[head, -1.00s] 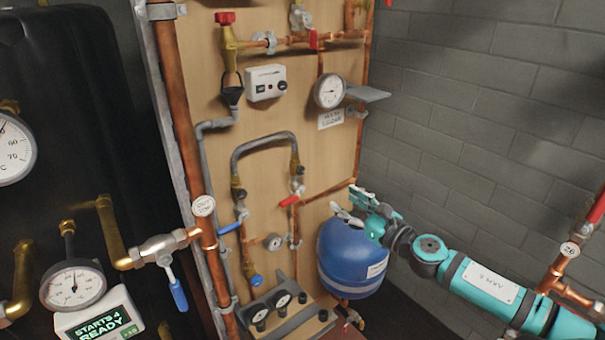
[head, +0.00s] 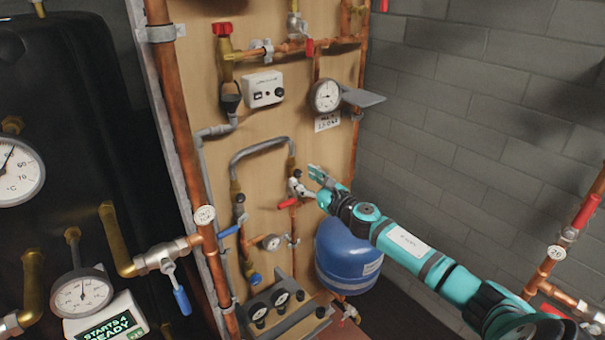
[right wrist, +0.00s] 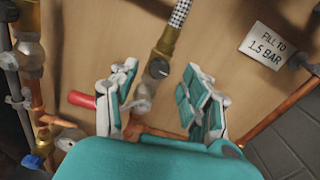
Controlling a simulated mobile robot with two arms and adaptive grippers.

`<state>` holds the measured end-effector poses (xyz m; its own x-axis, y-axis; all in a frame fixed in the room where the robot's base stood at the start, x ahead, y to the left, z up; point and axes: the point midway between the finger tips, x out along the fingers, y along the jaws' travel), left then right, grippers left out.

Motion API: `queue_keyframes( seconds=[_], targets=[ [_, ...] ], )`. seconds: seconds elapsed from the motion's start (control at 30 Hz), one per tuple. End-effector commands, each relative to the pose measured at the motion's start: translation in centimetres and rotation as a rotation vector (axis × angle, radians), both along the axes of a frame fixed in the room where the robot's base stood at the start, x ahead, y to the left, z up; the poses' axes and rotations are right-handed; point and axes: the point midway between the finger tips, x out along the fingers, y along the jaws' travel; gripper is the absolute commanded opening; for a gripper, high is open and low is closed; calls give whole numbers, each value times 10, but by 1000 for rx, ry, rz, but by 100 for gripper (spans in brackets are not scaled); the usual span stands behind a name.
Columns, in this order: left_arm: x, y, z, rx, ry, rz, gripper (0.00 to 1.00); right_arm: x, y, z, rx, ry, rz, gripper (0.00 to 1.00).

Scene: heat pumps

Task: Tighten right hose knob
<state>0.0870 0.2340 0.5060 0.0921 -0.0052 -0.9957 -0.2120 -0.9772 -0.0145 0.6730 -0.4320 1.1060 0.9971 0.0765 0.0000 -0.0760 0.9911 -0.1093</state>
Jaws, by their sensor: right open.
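The right hose knob (right wrist: 158,68) is a small dark round knob on a brass fitting below the braided hose (right wrist: 179,14). In the head view the grey hose (head: 262,146) arches over the wooden panel, and its right brass end (head: 291,168) comes down just left of my right gripper's tips. My right gripper (head: 307,180) is open and empty. In the right wrist view its two teal and white fingers (right wrist: 156,84) are spread to either side of the fitting, with the knob between and just beyond the tips. I cannot tell any contact. My left gripper is out of view.
A red lever (head: 288,203) sits below the fitting, close to my left finger in the right wrist view. A blue tank (head: 345,255) stands below my right arm.

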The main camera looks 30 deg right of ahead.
Motion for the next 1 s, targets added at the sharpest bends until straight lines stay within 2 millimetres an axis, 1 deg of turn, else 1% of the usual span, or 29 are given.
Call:
queue_keyframes(
  seconds=[0.03, 0.2, 0.47, 0.57, 0.83, 0.87, 1.0],
  targets=[
    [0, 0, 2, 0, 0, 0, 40, 6, 1, 2, 2, -2, -1, 48],
    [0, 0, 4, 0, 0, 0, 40, 15, 2, 0, 1, 0, 2, 48],
    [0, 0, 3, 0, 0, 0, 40, 16, 2, -1, 0, 1, 2, 48],
    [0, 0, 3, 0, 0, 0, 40, 16, 2, -1, 0, 1, 2, 37],
    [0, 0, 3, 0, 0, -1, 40, 16, 2, 0, 0, 1, 2, 2],
    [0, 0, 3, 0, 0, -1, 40, 16, 2, 0, 0, 1, 2, 0],
    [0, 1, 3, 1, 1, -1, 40, 16, 2, 0, 2, 1, 2, 0]
  ],
)
